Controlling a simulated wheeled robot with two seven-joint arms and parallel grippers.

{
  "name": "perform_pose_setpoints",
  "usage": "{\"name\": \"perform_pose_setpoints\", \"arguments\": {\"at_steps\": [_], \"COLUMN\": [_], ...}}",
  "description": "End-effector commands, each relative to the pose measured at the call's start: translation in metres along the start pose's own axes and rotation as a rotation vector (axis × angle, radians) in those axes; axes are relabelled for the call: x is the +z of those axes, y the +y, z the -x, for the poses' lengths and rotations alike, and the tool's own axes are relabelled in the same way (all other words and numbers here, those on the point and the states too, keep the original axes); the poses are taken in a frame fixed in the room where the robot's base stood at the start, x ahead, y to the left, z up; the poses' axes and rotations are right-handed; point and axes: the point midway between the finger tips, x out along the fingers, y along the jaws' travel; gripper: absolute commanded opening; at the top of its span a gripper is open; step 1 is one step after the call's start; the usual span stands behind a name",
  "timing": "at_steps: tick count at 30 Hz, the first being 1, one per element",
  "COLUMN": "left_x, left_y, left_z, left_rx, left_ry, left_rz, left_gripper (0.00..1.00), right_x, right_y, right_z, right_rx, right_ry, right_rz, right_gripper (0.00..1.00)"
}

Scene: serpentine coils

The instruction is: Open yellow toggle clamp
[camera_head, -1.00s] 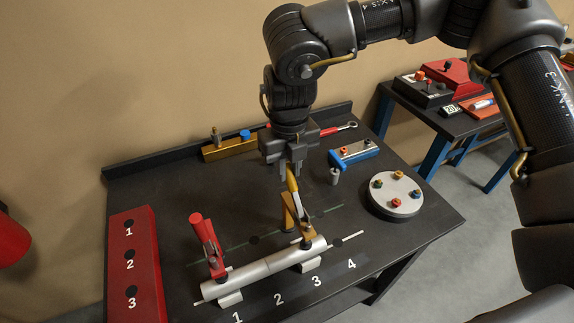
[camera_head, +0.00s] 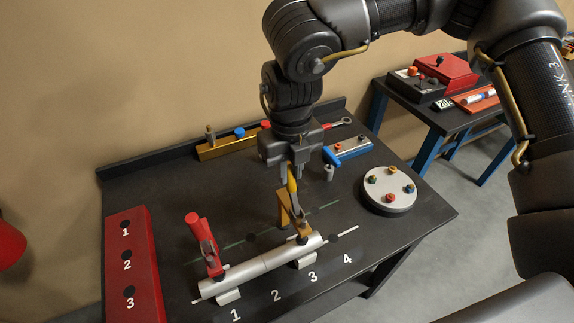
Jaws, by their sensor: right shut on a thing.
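My right gripper (camera_head: 290,172) points down from above and is shut on the top of the yellow handle; the fingers hide the handle's upper end. My left gripper is not in view.
A red toggle clamp (camera_head: 207,248) stands at the tube's left part. A red block (camera_head: 128,262) with numbered holes is at the left. A round grey plate (camera_head: 389,191) with coloured knobs is at the right. A yellow rail (camera_head: 225,146) lies at the back edge.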

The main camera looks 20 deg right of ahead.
Motion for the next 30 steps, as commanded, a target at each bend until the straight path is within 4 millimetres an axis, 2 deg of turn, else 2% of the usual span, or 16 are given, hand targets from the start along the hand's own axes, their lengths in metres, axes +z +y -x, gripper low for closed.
{"name": "perform_pose_setpoints", "arguments": {"at_steps": [8,16,23,30], "left_x": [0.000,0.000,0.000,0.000], "left_y": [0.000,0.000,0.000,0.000], "left_z": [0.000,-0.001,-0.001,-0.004], "left_rx": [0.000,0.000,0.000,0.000], "left_ry": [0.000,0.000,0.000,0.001], "left_rz": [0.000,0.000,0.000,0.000], "left_gripper": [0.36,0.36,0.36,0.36], "right_x": [-0.006,-0.020,-0.023,-0.035], "right_y": [0.000,0.000,-0.001,0.000], "right_z": [0.000,0.004,0.004,0.004], "right_rx": [0.000,-0.001,-0.001,0.000], "right_ry": [0.005,0.006,0.006,0.006], "right_rz": [0.002,0.001,0.001,0.003], "right_gripper": [0.00,0.00,0.00,0.00]}}
